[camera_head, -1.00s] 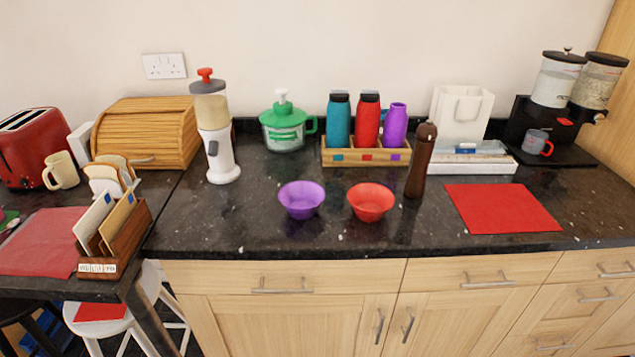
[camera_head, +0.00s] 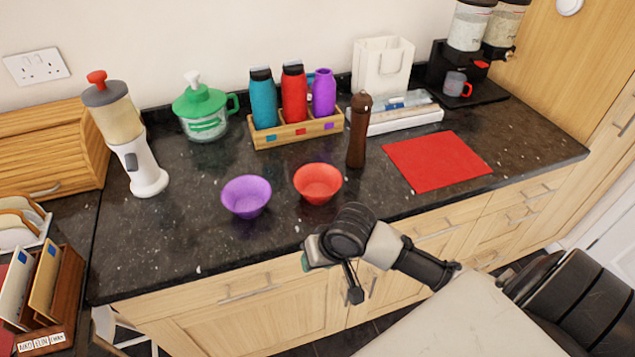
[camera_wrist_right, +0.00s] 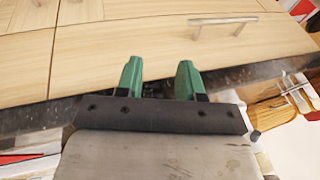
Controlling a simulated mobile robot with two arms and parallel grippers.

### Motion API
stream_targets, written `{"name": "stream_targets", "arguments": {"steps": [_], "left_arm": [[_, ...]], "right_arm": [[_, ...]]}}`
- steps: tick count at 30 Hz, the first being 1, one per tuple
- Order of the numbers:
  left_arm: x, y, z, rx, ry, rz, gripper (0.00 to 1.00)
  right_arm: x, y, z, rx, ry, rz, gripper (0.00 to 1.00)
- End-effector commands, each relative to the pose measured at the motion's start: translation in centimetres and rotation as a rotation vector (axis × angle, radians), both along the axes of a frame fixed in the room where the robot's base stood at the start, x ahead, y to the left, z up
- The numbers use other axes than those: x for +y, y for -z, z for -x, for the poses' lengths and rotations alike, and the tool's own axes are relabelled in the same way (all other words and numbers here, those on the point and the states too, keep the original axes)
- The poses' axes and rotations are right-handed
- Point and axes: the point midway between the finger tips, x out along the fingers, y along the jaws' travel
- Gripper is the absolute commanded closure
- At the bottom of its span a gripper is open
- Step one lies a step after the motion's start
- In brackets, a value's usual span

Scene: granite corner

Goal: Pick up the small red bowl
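The small red bowl (camera_head: 318,184) stands upright and looks empty on the dark granite counter, near its front edge, right of a purple bowl (camera_head: 246,197). My right arm comes in from the lower right, and its gripper (camera_head: 305,262) is in front of the counter edge, below and apart from the red bowl. The right wrist view shows its two green fingers (camera_wrist_right: 158,80) spread apart with nothing between them. No bowl can be made out in that view. My left gripper is not in view.
A brown pepper mill (camera_head: 358,130) stands close behind and right of the red bowl. A wooden tray (camera_head: 297,132) holds bottles behind the bowls. A red mat (camera_head: 437,162) lies flat to the right. Cabinet fronts (camera_head: 250,312) are below the counter.

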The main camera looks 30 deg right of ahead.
Motion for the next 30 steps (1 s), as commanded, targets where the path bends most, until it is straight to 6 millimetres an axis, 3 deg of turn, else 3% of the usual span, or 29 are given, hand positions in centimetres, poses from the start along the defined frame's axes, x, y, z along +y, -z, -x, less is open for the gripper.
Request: {"name": "stream_targets", "arguments": {"steps": [1, 8, 18, 22, 30], "left_arm": [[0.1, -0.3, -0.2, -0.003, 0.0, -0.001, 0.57], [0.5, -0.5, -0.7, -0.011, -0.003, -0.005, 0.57], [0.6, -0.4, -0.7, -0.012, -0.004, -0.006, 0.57], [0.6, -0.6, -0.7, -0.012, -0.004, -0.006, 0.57], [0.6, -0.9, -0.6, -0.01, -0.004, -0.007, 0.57]], "right_arm": [[-0.5, -1.8, -0.5, 0.005, 0.021, -0.003, 0.62], [-3.9, -6.0, -3.5, 0.074, 0.238, -0.063, 0.62], [-12.3, -13.4, -8.1, 0.151, 0.738, -0.211, 0.62], [-13.1, -13.6, -8.8, 0.164, 0.81, -0.243, 0.62], [-12.5, -9.9, -10.1, 0.165, 0.814, -0.247, 0.62]]}}
